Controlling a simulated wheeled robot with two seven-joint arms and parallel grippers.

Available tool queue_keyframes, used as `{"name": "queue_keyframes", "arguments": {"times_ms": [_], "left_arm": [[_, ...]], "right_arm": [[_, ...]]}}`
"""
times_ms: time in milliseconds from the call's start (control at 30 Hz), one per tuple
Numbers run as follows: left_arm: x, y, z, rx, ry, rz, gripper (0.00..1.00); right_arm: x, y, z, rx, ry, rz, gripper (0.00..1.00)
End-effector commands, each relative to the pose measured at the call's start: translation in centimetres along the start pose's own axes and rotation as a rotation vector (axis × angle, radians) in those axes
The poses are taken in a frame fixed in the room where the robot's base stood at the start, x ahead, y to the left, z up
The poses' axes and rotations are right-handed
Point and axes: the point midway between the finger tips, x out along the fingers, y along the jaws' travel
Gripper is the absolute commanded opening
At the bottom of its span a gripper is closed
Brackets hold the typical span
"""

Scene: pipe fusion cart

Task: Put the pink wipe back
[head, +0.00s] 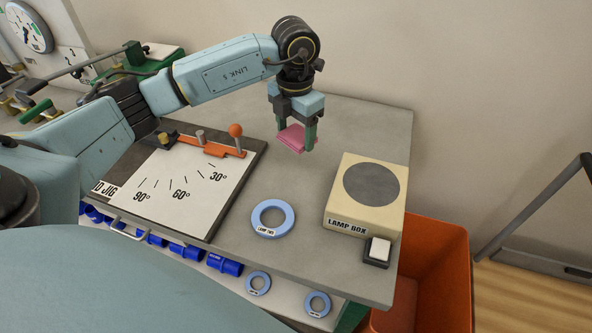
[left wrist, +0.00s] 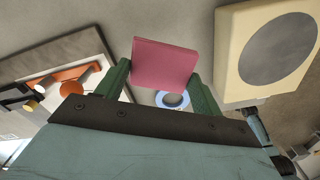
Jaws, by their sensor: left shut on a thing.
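The pink wipe (head: 293,138) is a small flat folded square. My left gripper (head: 296,140) is shut on it with its green fingers and holds it above the grey cart top, between the angle jig and the lamp box. In the left wrist view the pink wipe (left wrist: 164,62) sits between the two green fingers of my left gripper (left wrist: 162,85). Whether the wipe touches the cart top I cannot tell for sure; it appears raised. My right gripper is not in view.
The cream lamp box (head: 342,217) stands at the right, with a small switch block (head: 377,251) in front. A blue ring (head: 258,222) lies nearer me. The jig board (head: 205,205) is at the left. An orange bin (head: 455,290) stands beyond the right edge. The back of the cart top is clear.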

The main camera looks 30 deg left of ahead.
Motion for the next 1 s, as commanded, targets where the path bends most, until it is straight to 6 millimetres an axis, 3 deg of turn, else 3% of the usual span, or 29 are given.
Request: {"name": "queue_keyframes", "arguments": {"times_ms": [167, 400, 633, 800, 1000], "left_arm": [[1.4, 0.3, 0.0, -0.078, 0.004, 0.001, 0.46], [5.6, 0.2, 0.0, -0.077, 0.002, 0.000, 0.46], [7.5, 0.2, 0.0, -0.077, 0.002, 0.000, 0.46], [9.8, 0.2, 0.0, -0.075, 0.002, 0.000, 0.46], [10.1, 0.3, 0.0, -0.075, 0.000, 0.001, 0.46]], "right_arm": [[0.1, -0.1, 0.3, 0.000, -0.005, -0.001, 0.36], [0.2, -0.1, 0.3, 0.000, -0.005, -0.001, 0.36], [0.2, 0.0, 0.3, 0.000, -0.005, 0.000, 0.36], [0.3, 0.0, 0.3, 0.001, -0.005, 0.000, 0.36], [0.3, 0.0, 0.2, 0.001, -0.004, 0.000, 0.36]]}}
